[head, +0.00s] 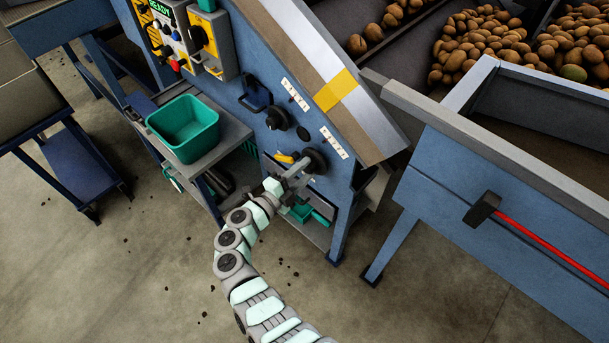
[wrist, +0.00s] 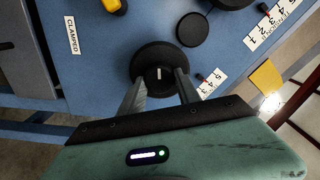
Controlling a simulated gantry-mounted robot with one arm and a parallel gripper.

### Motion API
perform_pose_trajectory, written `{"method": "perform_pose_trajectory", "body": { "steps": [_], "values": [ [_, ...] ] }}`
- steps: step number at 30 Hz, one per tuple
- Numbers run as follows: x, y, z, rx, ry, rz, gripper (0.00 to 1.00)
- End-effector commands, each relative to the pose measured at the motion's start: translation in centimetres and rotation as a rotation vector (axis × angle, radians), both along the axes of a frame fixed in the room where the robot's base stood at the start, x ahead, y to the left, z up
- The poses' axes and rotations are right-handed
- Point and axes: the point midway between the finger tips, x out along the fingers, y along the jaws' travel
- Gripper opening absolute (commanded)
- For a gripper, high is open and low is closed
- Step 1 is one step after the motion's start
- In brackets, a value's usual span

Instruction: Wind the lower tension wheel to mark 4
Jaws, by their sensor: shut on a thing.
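The lower tension wheel (head: 315,160) is a black round knob on the sloping blue side of the grader. In the wrist view the wheel (wrist: 158,57) faces me, with a white line on its hub pointing roughly up. The lower scale (head: 334,143) is a white strip right of the wheel. In the wrist view the scale (wrist: 211,83) shows a small red pointer near its upper left end; I cannot tell which mark it is at.
The upper wheel (head: 277,118) and its scale (head: 295,94) sit above left. A yellow lever (head: 286,157) is close left of the lower wheel; a CLAMPED label (wrist: 72,35) is nearby.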

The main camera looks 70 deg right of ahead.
Motion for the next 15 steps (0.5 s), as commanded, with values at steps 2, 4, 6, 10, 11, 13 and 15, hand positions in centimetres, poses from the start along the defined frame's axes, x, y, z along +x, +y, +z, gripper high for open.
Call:
{"method": "perform_pose_trajectory", "body": {
  "steps": [2, 4, 6, 10, 11, 13, 15],
  "values": [
    [-0.03, 0.03, -0.42, -0.009, -0.033, 0.001, 0.0],
    [-0.05, 0.04, -0.38, -0.017, -0.057, 0.001, 0.0],
    [-0.07, 0.03, -0.33, -0.023, -0.074, 0.0, 0.0],
    [-0.08, 0.01, -0.22, -0.03, -0.096, 0.0, 0.0],
    [-0.07, 0.01, -0.2, -0.031, -0.099, 0.0, 0.0],
    [-0.07, 0.01, -0.17, -0.033, -0.104, 0.0, 0.0],
    [-0.06, 0.02, -0.15, -0.033, -0.106, 0.0, 0.0]
  ]
}}
